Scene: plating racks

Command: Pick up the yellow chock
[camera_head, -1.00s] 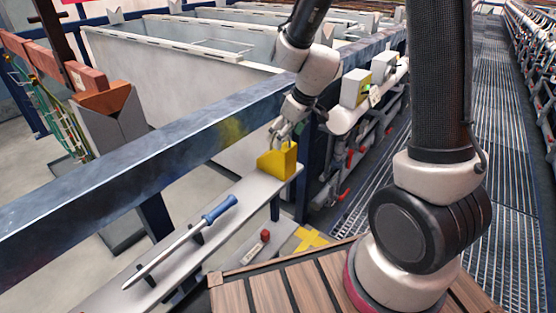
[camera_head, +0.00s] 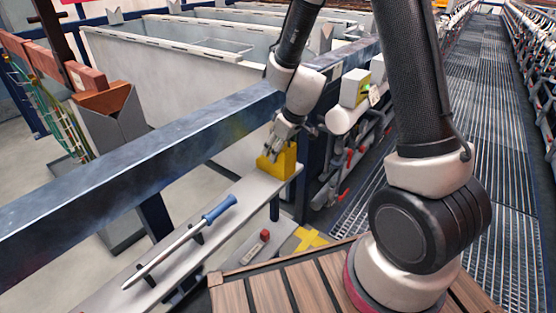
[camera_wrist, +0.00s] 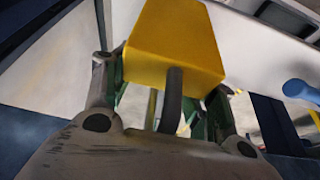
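The yellow chock (camera_head: 286,161) stands on the far end of the narrow grey shelf (camera_head: 237,188), below the blue beam. My gripper (camera_head: 273,153) is at the chock, pointing down and covering its upper left part. In the wrist view the chock (camera_wrist: 170,45) fills the upper middle, with a dark bar in front of its lower edge. My gripper's fingers lie to the left and right of it and look spread. Parts of the fingers are hidden behind the chock, and I cannot tell whether they touch it.
The blue beam (camera_head: 150,150) runs close beside the shelf and my arm. A blue-handled screwdriver (camera_head: 185,240) lies on holders on the shelf. A small device with a red button (camera_head: 263,237) sits lower down. White tanks (camera_head: 190,50) stand behind. A grated walkway (camera_head: 480,110) is at right.

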